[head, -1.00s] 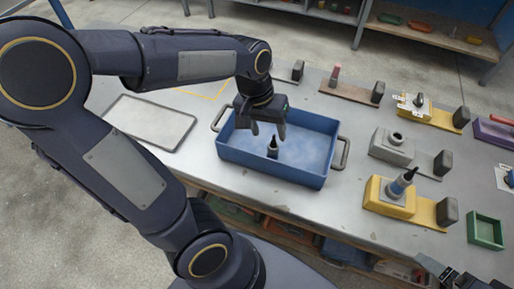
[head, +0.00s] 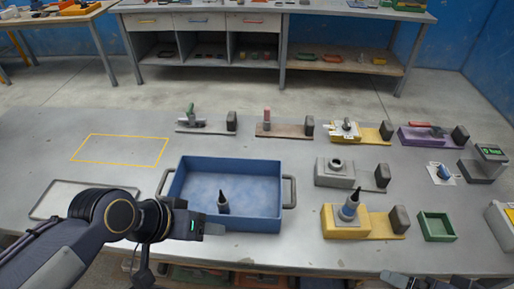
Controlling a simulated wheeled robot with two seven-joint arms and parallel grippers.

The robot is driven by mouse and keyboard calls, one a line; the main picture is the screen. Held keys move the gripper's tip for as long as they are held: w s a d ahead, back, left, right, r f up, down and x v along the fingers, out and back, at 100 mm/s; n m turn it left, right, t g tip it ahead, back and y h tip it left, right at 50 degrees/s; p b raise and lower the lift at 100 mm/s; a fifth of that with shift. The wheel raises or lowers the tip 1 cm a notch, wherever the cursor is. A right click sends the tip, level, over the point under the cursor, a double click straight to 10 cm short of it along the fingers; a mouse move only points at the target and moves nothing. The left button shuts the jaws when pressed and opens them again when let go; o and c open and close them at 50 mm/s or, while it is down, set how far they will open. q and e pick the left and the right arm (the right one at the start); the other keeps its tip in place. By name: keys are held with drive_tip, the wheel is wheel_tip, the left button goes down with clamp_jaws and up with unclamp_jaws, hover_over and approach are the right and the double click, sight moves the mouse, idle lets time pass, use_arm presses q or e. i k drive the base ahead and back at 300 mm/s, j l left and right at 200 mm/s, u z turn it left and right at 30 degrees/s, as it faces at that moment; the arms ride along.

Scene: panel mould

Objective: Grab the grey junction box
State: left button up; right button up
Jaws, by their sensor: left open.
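The grey junction box (head: 335,173) looks to be the squat grey block with a round dark-holed collar on top. It sits right of the blue tray, in the middle row, on a grey plate with a dark upright block (head: 382,175) at its right end. My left gripper (head: 180,249) is open and empty at the front left of the blue tray, well left of the box. Part of what looks like my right gripper (head: 402,280) shows at the bottom edge, mostly cut off, so its jaws cannot be judged.
The blue tray (head: 287,207) holds a dark-nozzled bottle (head: 223,203). A yellow block (head: 340,224) with a similar bottle stands just in front of the box. A green tray (head: 437,226) is at the right. Several fixtures line the back. A yellow-outlined area (head: 120,150) is bare.

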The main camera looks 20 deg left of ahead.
sight(334, 172)
drive_tip(key=u, duration=0.8)
drive_tip(key=k+l+u, duration=0.15)
drive_tip(key=l+u, duration=0.2)
drive_tip(key=k+l+u, duration=0.3)
drive_tip(key=l, duration=0.15)
drive_tip(key=k+l+u, duration=0.1)
drive_tip(key=l+u, duration=0.25)
drive_tip(key=i+l, duration=0.2)
drive_tip(key=i, duration=0.1)
